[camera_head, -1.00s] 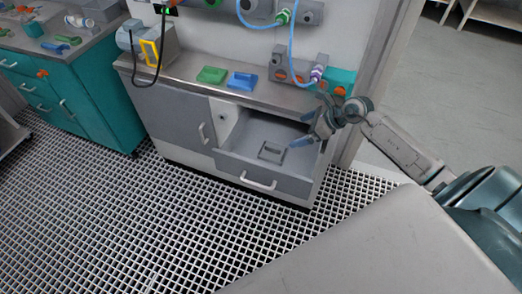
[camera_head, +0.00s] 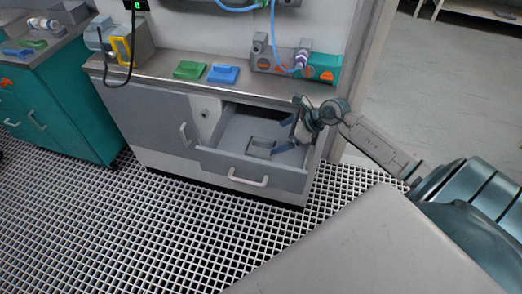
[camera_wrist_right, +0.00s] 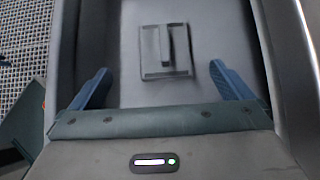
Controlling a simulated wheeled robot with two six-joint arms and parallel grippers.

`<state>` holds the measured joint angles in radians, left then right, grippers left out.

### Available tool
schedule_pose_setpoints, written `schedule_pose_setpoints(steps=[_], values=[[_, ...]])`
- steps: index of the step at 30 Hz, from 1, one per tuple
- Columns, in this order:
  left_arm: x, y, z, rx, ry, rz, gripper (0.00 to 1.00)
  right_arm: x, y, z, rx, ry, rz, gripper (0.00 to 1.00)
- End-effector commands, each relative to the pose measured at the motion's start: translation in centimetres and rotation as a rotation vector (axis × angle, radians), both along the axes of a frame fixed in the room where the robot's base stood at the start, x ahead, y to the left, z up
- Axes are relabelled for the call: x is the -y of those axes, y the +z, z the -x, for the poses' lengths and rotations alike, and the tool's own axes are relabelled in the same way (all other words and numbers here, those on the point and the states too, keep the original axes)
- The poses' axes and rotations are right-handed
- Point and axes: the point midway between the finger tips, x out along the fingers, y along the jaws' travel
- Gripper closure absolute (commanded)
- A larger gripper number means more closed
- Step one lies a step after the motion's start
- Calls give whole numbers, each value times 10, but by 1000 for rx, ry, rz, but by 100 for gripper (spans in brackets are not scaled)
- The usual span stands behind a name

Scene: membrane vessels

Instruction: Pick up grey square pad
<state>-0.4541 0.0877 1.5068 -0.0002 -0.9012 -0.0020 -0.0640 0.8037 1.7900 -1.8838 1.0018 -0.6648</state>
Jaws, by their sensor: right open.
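The grey square pad (camera_head: 259,148) lies flat in the open drawer (camera_head: 250,165) of the grey cabinet. In the right wrist view the pad (camera_wrist_right: 165,52) has a raised bar across its middle and sits ahead of the fingertips, roughly centred between them. My right gripper (camera_head: 285,134) is open and empty, reaching into the drawer from the right; its two blue fingers also show in the right wrist view (camera_wrist_right: 165,80), spread wide on either side and not touching the pad. My left gripper is not in view.
The drawer walls stand close on both sides of my right gripper. On the worktop (camera_head: 160,67) above are a green pad (camera_head: 189,70), a blue pad (camera_head: 223,74) and a grey device with a teal end (camera_head: 322,68). A white handle (camera_head: 248,181) juts from the drawer front.

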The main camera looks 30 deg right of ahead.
Motion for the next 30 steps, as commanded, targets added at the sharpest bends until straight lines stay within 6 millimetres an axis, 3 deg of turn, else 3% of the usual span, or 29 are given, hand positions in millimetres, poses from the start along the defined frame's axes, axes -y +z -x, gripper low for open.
schedule_pose_setpoints(steps=[12, 19, 30], values=[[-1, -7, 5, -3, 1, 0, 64, -22, -33, -26, 0, -1, -4, 0], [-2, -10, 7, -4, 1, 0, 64, -27, -42, -34, 0, -1, -3, 0], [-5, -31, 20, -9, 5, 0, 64, -41, -75, -59, -1, -1, -3, 0]])
